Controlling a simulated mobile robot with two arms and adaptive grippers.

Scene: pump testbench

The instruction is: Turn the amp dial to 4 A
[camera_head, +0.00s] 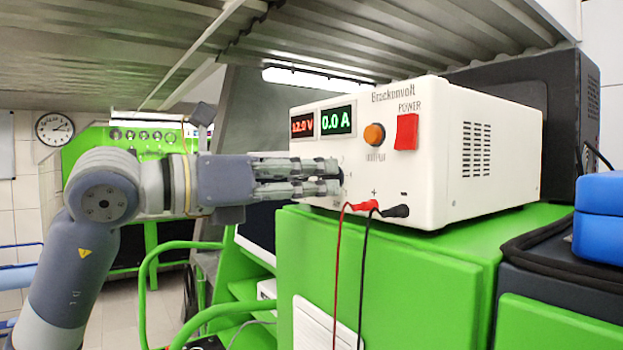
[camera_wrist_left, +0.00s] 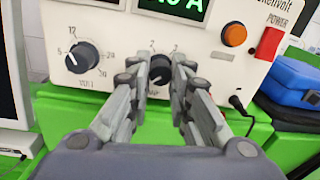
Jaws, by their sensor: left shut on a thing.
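The white power supply (camera_head: 446,180) stands on a green cabinet. Its green display (camera_head: 337,121) reads 0.0 A and its red display (camera_head: 302,123) reads 12.0 V. My left gripper (camera_head: 335,177) reaches in from the left to the front panel. In the left wrist view my left gripper (camera_wrist_left: 160,72) is shut on the black amp dial (camera_wrist_left: 159,70), one finger on each side. The fingers cover part of the dial and its scale. The volt dial (camera_wrist_left: 82,57) is to the left of the fingers. My right gripper is not in view.
An orange output button (camera_head: 374,135) and a red power switch (camera_head: 406,132) are on the panel right of the displays. Red (camera_head: 362,206) and black (camera_head: 396,211) plugs with hanging cables sit low, close right of my gripper. A blue box (camera_head: 600,222) is at far right.

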